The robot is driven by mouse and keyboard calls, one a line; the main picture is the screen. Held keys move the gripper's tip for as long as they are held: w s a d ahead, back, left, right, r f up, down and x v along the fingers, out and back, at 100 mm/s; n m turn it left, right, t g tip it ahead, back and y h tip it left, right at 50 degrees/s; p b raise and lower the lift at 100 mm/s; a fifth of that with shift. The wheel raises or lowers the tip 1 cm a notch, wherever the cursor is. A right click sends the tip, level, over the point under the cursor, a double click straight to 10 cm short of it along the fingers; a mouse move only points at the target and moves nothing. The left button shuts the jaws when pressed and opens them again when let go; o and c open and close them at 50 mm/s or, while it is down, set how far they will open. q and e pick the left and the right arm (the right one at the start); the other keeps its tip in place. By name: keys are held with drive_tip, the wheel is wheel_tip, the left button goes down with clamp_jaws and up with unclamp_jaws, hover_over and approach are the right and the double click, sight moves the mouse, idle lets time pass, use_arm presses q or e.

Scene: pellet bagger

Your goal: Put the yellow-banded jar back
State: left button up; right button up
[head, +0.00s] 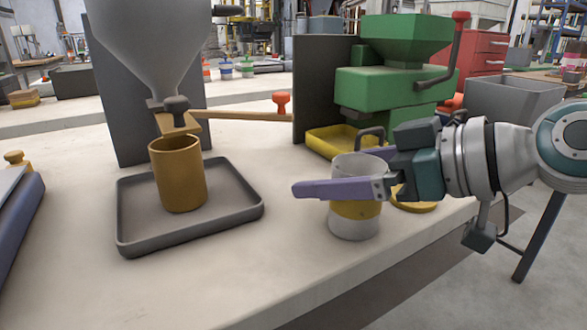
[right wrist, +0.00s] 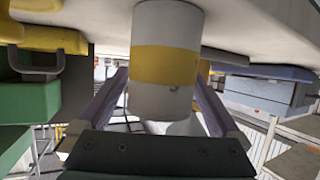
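The yellow-banded jar (head: 354,222) is a pale grey cylinder with a yellow band. It stands upright at the right part of the bench, near the front edge. My left gripper is not in view.
An ochre cup (head: 180,175) stands in a grey tray (head: 190,240) under a grey hopper (head: 155,45). A green machine (head: 385,90) with a yellow tray (head: 325,142) stands behind the jar. A yellow disc (head: 415,207) lies just right of the jar. The bench between tray and jar is clear.

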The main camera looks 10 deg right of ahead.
drive_tip(key=shift+r+p, duration=0.3)
drive_tip(key=v, duration=1.1)
drive_tip(key=s+a+f+m+g+h, duration=0.2)
drive_tip(key=s+a+f+g+h, duration=0.2)
drive_tip(key=s+f, duration=0.75)
drive_tip(key=s+d+f+m+g+h, duration=0.2)
drive_tip(key=s+d+f+m+h, duration=0.1)
drive_tip(key=s, duration=0.5)
drive_tip(key=shift+d+f+m+g+h, duration=0.35)
drive_tip(key=shift+f+m+h, duration=0.15)
drive_tip(key=shift+m+h, duration=0.4)
